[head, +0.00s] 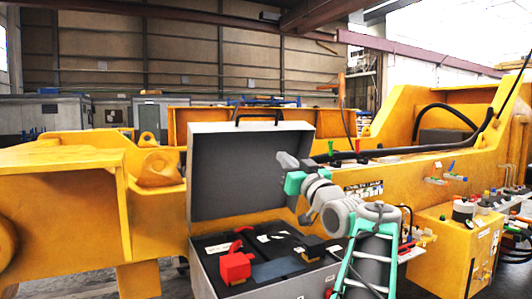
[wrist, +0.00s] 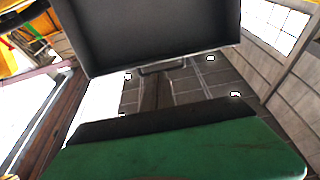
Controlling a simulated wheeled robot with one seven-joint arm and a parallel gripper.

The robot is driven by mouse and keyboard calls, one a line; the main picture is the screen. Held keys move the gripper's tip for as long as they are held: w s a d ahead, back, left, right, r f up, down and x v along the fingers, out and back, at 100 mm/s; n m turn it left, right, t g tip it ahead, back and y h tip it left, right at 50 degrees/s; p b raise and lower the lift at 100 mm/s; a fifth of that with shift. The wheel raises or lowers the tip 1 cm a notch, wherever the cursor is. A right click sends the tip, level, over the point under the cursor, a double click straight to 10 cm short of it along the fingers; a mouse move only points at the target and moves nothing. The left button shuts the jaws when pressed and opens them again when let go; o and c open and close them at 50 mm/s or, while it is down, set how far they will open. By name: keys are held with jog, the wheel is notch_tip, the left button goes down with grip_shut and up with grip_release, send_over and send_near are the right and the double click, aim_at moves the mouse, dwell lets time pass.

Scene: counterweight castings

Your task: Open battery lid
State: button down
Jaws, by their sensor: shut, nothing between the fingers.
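The battery lid (head: 236,165) is a grey panel with a dark inner face. It stands raised, nearly upright, at the back of the grey battery box (head: 204,275), whose inside is exposed. A dark handle (head: 259,116) is on the lid's top edge. In the wrist view the lid's dark inner face (wrist: 150,32) fills the top. My gripper (head: 284,160) is shut and empty, in front of the lid's right part in the head view. Whether it touches the lid cannot be told. Its green and black body (wrist: 185,150) spans the bottom of the wrist view.
Inside the box are a red block (head: 236,267), a black-topped block (head: 312,246) and dark battery tops. A large yellow machine frame (head: 75,190) stands behind and left. A yellow cabinet (head: 450,250) with small fittings is at the right.

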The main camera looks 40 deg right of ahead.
jog(key=r+p, duration=0.1)
jog(key=r, duration=0.1)
jog(key=p, duration=0.6)
send_near(262, 131)
jog(key=x, duration=0.7)
jog(key=shift+a, duration=0.1)
